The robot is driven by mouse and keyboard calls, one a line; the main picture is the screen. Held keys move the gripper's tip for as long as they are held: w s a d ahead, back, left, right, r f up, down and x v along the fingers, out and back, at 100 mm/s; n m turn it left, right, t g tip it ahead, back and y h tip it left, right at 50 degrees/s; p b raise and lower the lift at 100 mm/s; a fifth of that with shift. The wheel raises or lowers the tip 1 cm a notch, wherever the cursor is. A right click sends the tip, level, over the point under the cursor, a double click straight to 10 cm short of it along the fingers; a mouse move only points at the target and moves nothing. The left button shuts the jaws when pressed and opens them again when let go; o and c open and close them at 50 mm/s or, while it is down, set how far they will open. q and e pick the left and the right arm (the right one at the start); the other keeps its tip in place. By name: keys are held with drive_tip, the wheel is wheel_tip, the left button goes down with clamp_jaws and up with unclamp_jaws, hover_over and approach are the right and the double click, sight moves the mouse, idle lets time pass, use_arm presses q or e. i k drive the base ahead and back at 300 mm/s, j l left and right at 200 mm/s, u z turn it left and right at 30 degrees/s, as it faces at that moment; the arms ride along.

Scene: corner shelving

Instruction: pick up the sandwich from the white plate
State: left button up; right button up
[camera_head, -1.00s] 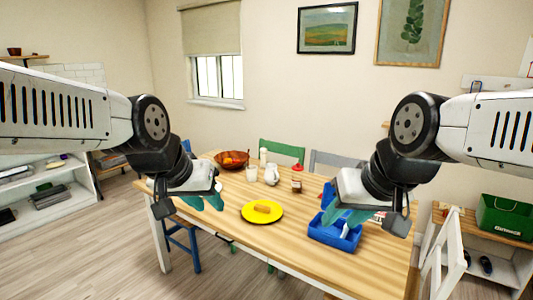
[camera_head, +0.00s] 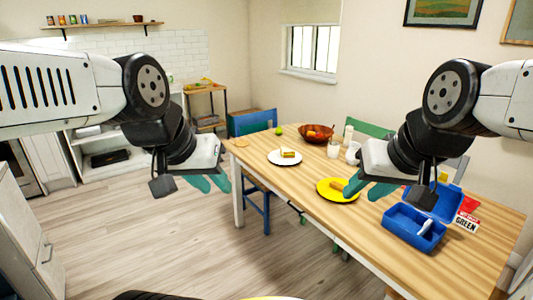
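The white plate (camera_head: 273,158) lies on the wooden table near its far left part, with a small light-brown sandwich (camera_head: 288,153) on it. My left gripper (camera_head: 208,184) hangs in the air left of the table in the picture, apart from the plate; its teal fingers are spread and empty. My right gripper (camera_head: 370,188) is over the table, in front of the yellow plate's right side in the picture. Its teal fingers are spread, with nothing seen between them.
A red-brown bowl (camera_head: 316,138), a white cup (camera_head: 333,150) and a jug stand farther back. A blue chair (camera_head: 250,122) is by the table. Left floor is clear.

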sight(285, 152)
drive_tip(key=i+j+z, duration=0.2)
drive_tip(key=i+j, duration=0.45)
drive_tip(key=i, duration=0.15)
drive_tip(key=i+j+z, duration=0.15)
drive_tip(key=i+j, duration=0.55)
drive_tip(key=i+j+z, duration=0.2)
drive_tip(key=i+j, duration=0.5)
drive_tip(key=j, duration=0.2)
